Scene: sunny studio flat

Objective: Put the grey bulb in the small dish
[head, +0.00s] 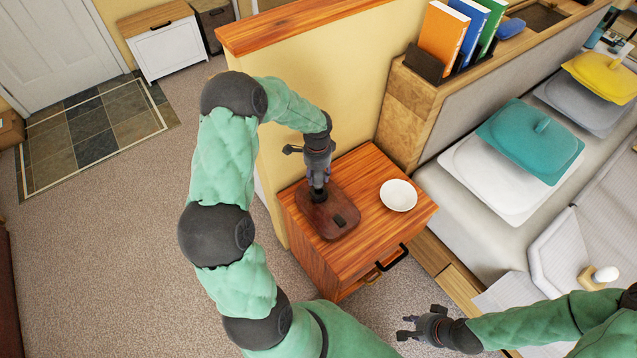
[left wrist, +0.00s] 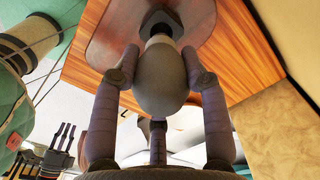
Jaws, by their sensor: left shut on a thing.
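The grey bulb (left wrist: 160,78) is between the fingers of my left gripper (head: 318,190), which is shut on it. I cannot tell whether the neck is still seated in the socket. In the head view the gripper hides the bulb. The small dish (head: 398,195), white and round, stands to the right of the base on the same cabinet and looks empty. My right gripper (head: 408,328) is open and empty, low in front of the cabinet.
The wooden cabinet (head: 375,160) has a bare strip between base and dish. A yellow half wall (head: 300,75) rises behind it. To the right is a bed with cushions (head: 530,140) and a white-topped object (head: 605,275). A black file holder (head: 425,62) stands on the shelf.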

